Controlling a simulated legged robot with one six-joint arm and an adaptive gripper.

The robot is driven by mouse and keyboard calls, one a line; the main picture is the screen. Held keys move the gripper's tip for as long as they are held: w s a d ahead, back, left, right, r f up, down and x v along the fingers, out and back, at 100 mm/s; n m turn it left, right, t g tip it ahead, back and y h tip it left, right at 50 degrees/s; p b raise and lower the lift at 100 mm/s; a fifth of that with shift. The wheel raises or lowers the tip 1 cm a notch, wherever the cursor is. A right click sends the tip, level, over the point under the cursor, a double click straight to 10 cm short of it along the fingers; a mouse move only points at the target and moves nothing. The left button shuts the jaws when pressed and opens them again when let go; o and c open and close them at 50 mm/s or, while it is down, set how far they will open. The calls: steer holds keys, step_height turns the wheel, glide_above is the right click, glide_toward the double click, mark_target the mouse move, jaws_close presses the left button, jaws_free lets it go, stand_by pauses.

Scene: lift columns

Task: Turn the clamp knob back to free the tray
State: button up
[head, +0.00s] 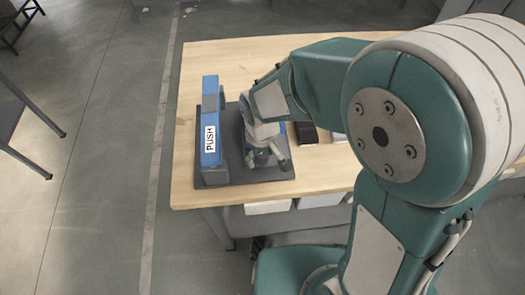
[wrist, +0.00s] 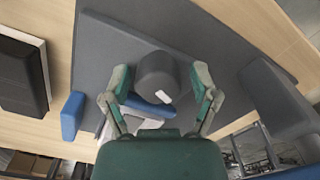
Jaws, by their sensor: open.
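A dark grey round knob (wrist: 155,72) with a small white mark stands on a grey plate (wrist: 112,42) in the wrist view. My gripper (wrist: 160,80) is open, with one finger on either side of the knob. Gaps show between the fingers and the knob, so I see no grip on it. In the head view my gripper (head: 264,158) is low over the grey base (head: 214,179), and my wrist hides the knob. A blue piece (wrist: 150,107) lies just below the knob in the wrist view. I cannot tell which part is the tray.
A blue upright panel marked PUSH (head: 210,112) stands just left of my gripper on the wooden table (head: 225,52). A dark box (head: 306,133) lies to the right. In the wrist view a grey block (wrist: 277,98) is at right and a blue block (wrist: 73,115) at left.

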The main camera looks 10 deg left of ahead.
steer(key=shift+r, duration=0.15)
steer(key=shift+r, duration=3.45)
steer(key=m, duration=0.2)
steer(key=r+m, duration=0.1)
steer(key=m, duration=0.6)
steer(key=shift+r, duration=0.4)
steer(key=shift+f, duration=4.4)
